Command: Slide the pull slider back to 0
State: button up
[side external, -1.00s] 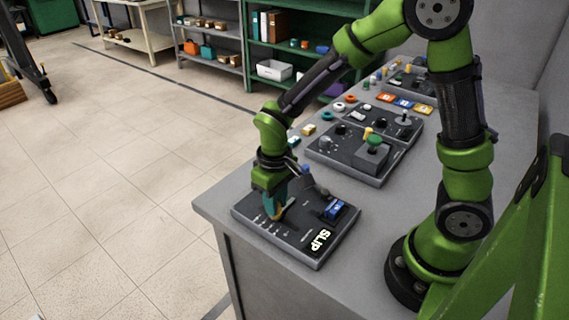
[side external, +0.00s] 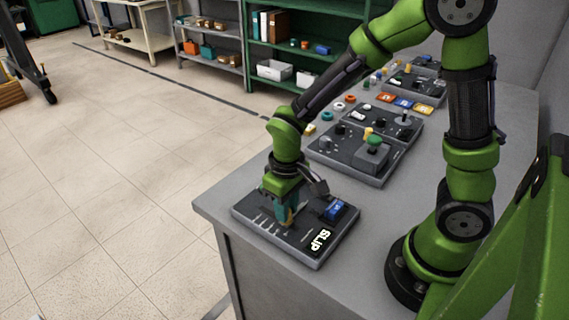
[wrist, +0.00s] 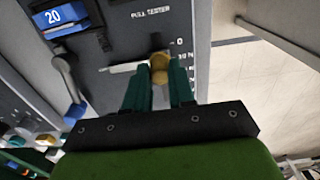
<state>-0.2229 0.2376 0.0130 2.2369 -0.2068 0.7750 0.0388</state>
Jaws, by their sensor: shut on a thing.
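The dark pull tester panel (side external: 262,232) lies on the near end of the grey bench. It also shows in the wrist view (wrist: 120,45), with its "PULL TESTER" label. My gripper (side external: 287,222) is over the panel, pointing down. In the wrist view its teal fingers (wrist: 159,75) are shut on the round gold slider knob (wrist: 159,63). The knob sits beside the printed scale, a little below the "0" mark (wrist: 179,42) in that picture. The fingers hide the lower scale marks and most of the slider's track.
Another panel with a green-topped button (side external: 375,141) lies farther along the bench. The bench's front-left corner is bare.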

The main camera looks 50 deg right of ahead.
jog(key=shift+s+r, duration=0.1)
jog(key=shift+s, duration=0.75)
dwell(0.6)
jog(key=o, duration=0.8)
notch_tip(320, 180, up, 7)
dwell(0.4)
notch_tip(320, 180, up, 12)
jog(key=m+t+y, duration=0.2)
jog(key=m+t, duration=0.2)
jog(key=t, duration=0.3)
send_over(293, 227)
jog(key=s+d, duration=0.4)
jog(key=s, duration=0.1)
